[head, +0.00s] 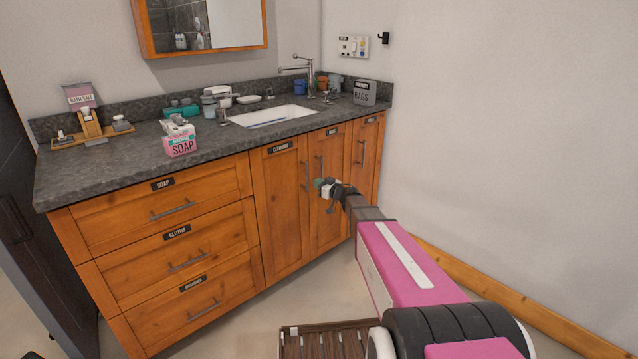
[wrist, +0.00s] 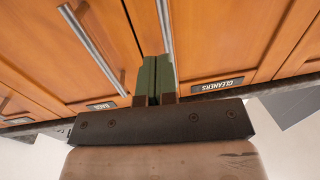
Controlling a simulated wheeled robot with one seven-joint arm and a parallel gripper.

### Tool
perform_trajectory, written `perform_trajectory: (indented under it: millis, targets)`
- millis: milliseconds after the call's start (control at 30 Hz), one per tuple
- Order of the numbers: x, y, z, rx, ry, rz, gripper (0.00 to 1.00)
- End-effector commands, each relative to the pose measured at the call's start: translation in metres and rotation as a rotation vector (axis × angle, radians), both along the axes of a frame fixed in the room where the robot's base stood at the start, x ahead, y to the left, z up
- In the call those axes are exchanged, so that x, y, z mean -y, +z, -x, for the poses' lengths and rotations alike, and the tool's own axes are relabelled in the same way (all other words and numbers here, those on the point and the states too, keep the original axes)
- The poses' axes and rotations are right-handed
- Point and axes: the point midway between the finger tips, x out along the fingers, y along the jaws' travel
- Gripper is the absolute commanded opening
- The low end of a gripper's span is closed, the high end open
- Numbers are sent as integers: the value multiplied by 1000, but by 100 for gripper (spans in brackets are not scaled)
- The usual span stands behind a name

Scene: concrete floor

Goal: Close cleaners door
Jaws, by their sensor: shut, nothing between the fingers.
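The cleaners door (head: 278,215) is the tall wooden door with the "CLEANERS" label, right of the drawers in the head view. It looks flush with the cabinet front, with no clear gap. In the wrist view the cleaners door (wrist: 222,40) is on the right, its label upside down. Its vertical metal handle (head: 307,176) is near its right edge. My gripper (head: 319,184) is shut and empty, in front of the seam between this door and the bags door. The green fingers (wrist: 157,75) are beside the cleaners handle; contact cannot be told.
The bags door (head: 325,225) adjoins on the right, with its own handle, and looks shut. A narrower door (head: 366,150) stands beyond it. Drawers (head: 180,265) on the left are shut. A slatted wooden thing (head: 325,342) is on the floor in front. A wall (head: 500,140) borders the right.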

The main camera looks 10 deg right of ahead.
Motion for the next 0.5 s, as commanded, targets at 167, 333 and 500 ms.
perform_trajectory:
  millis: [167, 333, 500]
  targets:
    - [14, 0, 19, -1, -3, 1, 0]
    - [33, 0, 37, -1, -3, 0, 0]
    - [56, 1, 59, -1, -3, 1, 0]
